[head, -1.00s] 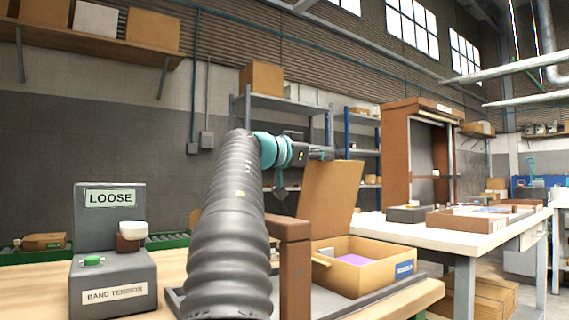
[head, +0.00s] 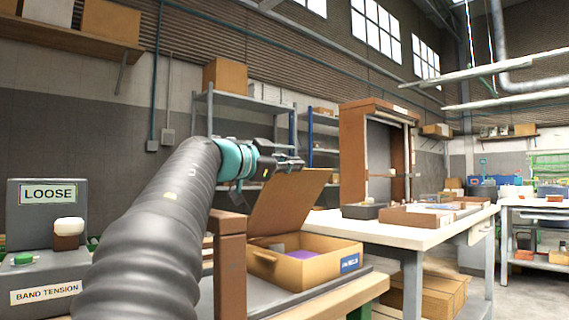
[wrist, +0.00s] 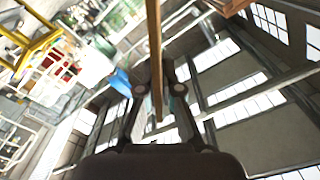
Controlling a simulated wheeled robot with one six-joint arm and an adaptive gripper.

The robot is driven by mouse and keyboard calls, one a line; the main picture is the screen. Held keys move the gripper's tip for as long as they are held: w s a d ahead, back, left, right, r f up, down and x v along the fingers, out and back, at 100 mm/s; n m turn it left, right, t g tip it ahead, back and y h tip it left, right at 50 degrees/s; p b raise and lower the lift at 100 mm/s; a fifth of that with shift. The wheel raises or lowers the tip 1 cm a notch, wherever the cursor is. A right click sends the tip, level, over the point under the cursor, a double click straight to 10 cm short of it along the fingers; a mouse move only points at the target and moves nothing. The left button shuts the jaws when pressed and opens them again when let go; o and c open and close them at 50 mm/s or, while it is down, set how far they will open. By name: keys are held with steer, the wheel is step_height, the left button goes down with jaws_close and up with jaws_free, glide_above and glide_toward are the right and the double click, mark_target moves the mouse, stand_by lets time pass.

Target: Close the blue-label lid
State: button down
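The open box (head: 318,270) is tan cardboard with a blue label (head: 349,262) on its front right and something purple inside. Its lid (head: 287,205) is raised and leans to the right. My gripper (head: 292,163) is at the lid's upper edge. In the wrist view the brown lid (wrist: 155,45) shows edge-on as a thin strip between the two fingers of my gripper (wrist: 157,68). The fingertips converge closely on both sides of it and appear shut on it. The exact contact is small and hard to see.
A brown post (head: 231,265) stands left of the box, close to my arm. A grey "LOOSE" / "BAND TENSION" unit (head: 45,240) is at the far left. A white table (head: 400,232) with trays stands behind and to the right. Shelves (head: 245,110) are behind.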

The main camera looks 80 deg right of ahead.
steer(key=c, duration=1.4)
jaws_free()
steer(key=shift+o, duration=0.2)
steer(key=shift+w, duration=0.1)
steer(key=v, duration=0.7)
steer(key=shift+w+a, duration=0.15)
steer(key=shift+a, duration=0.05)
